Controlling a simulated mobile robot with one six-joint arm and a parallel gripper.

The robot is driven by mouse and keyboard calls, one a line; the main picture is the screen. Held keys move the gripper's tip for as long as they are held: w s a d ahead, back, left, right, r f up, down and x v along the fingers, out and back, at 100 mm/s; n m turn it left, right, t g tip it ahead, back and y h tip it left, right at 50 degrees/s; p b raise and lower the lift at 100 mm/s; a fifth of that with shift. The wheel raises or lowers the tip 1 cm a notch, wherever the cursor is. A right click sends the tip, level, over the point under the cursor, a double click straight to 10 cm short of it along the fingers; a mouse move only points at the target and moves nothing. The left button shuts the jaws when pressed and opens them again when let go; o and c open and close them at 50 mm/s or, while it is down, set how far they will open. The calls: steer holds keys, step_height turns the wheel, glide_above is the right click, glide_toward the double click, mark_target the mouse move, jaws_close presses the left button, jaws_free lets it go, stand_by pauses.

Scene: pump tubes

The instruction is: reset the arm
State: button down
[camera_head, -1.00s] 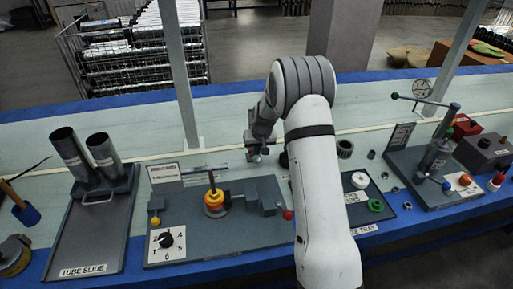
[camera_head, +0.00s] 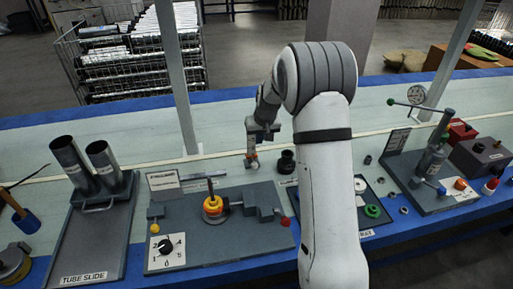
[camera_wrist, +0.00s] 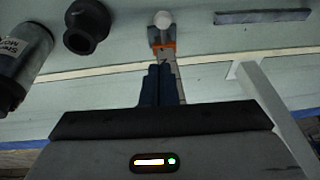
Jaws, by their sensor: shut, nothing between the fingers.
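My gripper (camera_head: 253,163) hangs above the bench behind the grey valve panel, with orange near its tips. In the wrist view its fingers (camera_wrist: 162,42) are together, with nothing held. A small white round thing (camera_wrist: 163,19) shows just beyond the fingertips; I cannot tell whether it touches them. My white arm crosses the middle of the head view and hides part of the bench and the tray behind it.
A tube slide (camera_head: 98,238) with two dark tubes stands at left. The panel with a numbered dial (camera_head: 165,246) and yellow ring (camera_head: 213,205) is in the middle. A black fitting (camera_head: 287,161) stands close right of my gripper. A pump stand (camera_head: 431,160) is at right.

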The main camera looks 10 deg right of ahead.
steer(key=s+a+r+p, duration=0.2)
steer(key=s+r+p, duration=0.3)
steer(key=s+r, duration=1.3)
steer(key=s+r+g+p, duration=0.1)
steer(key=s+r+p, duration=0.2)
steer(key=s, duration=1.6)
steer(key=shift+s+h, duration=0.35)
steer(key=shift+h, duration=0.05)
